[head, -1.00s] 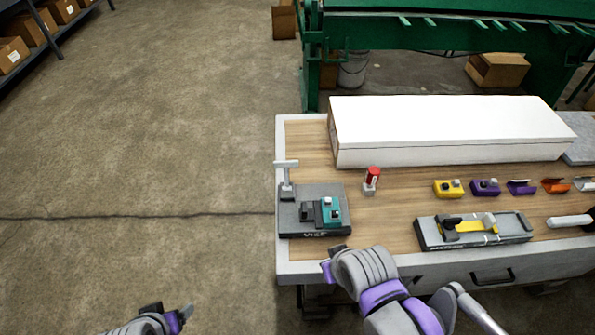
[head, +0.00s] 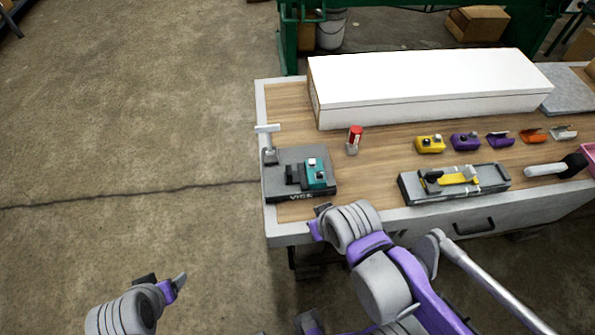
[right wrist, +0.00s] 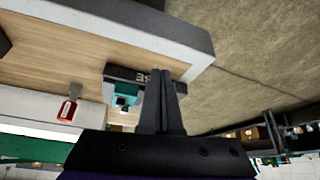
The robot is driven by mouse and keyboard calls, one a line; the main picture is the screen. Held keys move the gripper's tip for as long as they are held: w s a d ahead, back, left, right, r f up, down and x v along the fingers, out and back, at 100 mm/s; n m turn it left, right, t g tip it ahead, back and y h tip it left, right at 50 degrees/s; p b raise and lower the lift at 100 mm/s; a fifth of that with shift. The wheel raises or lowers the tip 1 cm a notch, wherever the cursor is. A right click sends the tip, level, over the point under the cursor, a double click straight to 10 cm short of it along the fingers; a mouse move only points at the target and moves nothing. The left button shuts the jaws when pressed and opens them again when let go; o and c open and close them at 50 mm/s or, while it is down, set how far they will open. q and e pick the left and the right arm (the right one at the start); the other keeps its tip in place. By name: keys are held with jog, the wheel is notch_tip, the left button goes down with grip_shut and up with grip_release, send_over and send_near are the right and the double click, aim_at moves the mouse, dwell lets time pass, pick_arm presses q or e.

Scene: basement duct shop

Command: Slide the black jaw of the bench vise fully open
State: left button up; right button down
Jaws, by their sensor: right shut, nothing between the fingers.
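The bench vise sits at the left end of the workbench on a dark grey base plate (head: 318,192) lettered VISE. Its small black jaw (head: 292,175) stands just left of a teal block (head: 315,173); I cannot tell whether they touch. A grey T-shaped handle (head: 268,143) rises at the plate's back left corner. My right gripper (head: 316,224) is in front of the vise, near the bench's front edge, clear of the jaw. In the right wrist view its fingers (right wrist: 162,105) are shut and empty, partly covering the vise. My left gripper (head: 177,286) is over the floor, its opening unclear.
A long white box (head: 430,95) fills the bench's back. A red-topped item (head: 354,138) stands right of the vise. A yellow-and-black tool on a grey base (head: 455,184) and several small coloured pieces lie farther right. Open floor (head: 120,120) lies left of the bench.

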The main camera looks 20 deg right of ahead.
jog(key=c, duration=1.2)
grip_release()
jog(key=shift+w+r, duration=0.15)
jog(key=shift+r, duration=0.05)
jog(key=shift+c, duration=0.2)
jog(key=o, duration=0.4)
jog(key=w+r+g, duration=0.1)
jog(key=w+r, duration=0.1)
jog(key=w, duration=0.1)
jog(key=shift+r+m+p, duration=0.3)
jog(key=shift+r+p, duration=0.05)
jog(key=shift+p, duration=0.05)
jog(key=shift+o, duration=0.2)
jog(key=m+g+p, duration=0.2)
jog(key=m+g, duration=0.1)
jog(key=g, duration=0.1)
send_near(289, 169)
jog(key=shift+w+f, duration=0.2)
jog(key=shift+f, duration=0.05)
pick_arm(q)
jog(key=r, duration=0.1)
jog(key=w+r, duration=0.1)
jog(key=r, duration=0.1)
jog(key=shift+w+r, duration=0.1)
jog(key=shift+r, duration=0.1)
pick_arm(e)
notch_tip(289, 169, down, 10)
jog(key=shift+s, duration=0.1)
jog(key=shift+c, duration=0.3)
grip_shut()
